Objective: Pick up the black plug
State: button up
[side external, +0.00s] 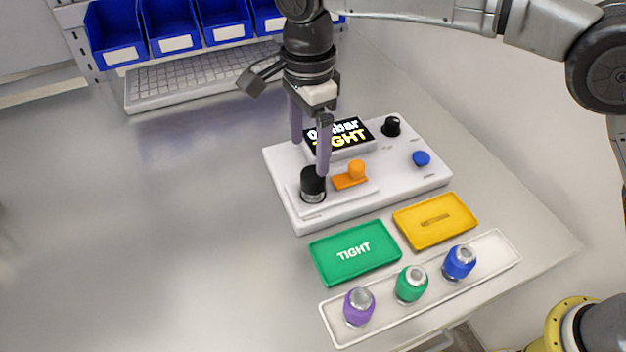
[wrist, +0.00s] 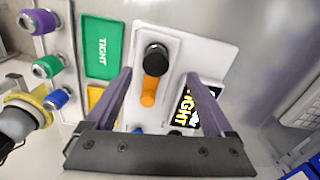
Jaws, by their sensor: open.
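The black plug (side external: 312,181) stands upright in the front left part of the white test device (side external: 283,160). In the wrist view the black plug (wrist: 155,56) is ahead of my fingers, near the middle of the picture. My gripper (side external: 311,160) has two purple fingers and is open and empty. In the side view one finger overlaps the plug's top edge; I cannot tell whether it touches. In the wrist view the fingers of my gripper (wrist: 160,78) are spread to either side of the orange lever (wrist: 151,90), with the plug beyond their tips.
An orange lever (side external: 350,176) sits right of the plug, with a display (side external: 340,137) behind. A green TIGHT tray (side external: 354,253) and yellow tray (side external: 435,221) lie in front. A white holder (side external: 497,254) bears purple, green and blue plugs. The table's left side is clear.

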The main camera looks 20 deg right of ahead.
aim_at(312, 172)
jog(key=shift+s+d+f, duration=0.1)
jog(key=shift+s+f, duration=0.05)
jog(key=shift+f, duration=1.4)
jog(key=shift+s+f, duration=0.15)
jog(key=shift+f, duration=1.4)
grip_shut()
